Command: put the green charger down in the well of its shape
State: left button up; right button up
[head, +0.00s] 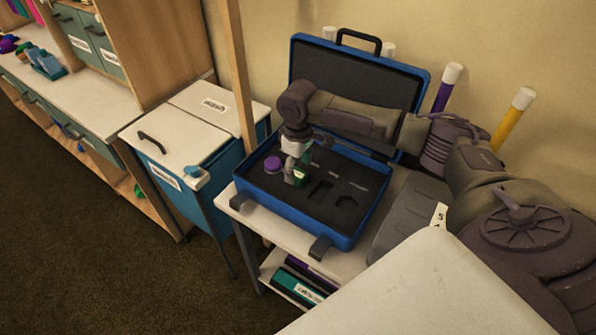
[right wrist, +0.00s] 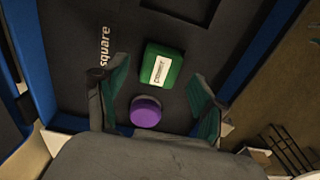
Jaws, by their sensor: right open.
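The green charger (right wrist: 172,54), a small block with a white label, is on the dark foam of the blue case. In the right wrist view it lies just past and between the fingertips of my right gripper (right wrist: 157,72), which is open and points down at it. In the head view the right gripper (head: 294,166) hangs over the left part of the case (head: 289,213) and partly hides the charger (head: 299,178). I cannot tell whether the charger sits down in a well. The printed word "square" (right wrist: 104,46) is beside it. My left gripper is not in view.
A purple round piece (head: 273,164) is in the foam left of the gripper; it also shows in the right wrist view (right wrist: 145,112). Empty wells (head: 346,204) lie to the right. The raised lid (head: 340,73) stands behind. A blue bin (head: 184,206) stands left.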

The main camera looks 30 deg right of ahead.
aim_at(298, 174)
notch_tip(298, 174, up, 11)
jog(key=b, duration=0.1)
jog(key=shift+f, duration=0.1)
dwell(0.3)
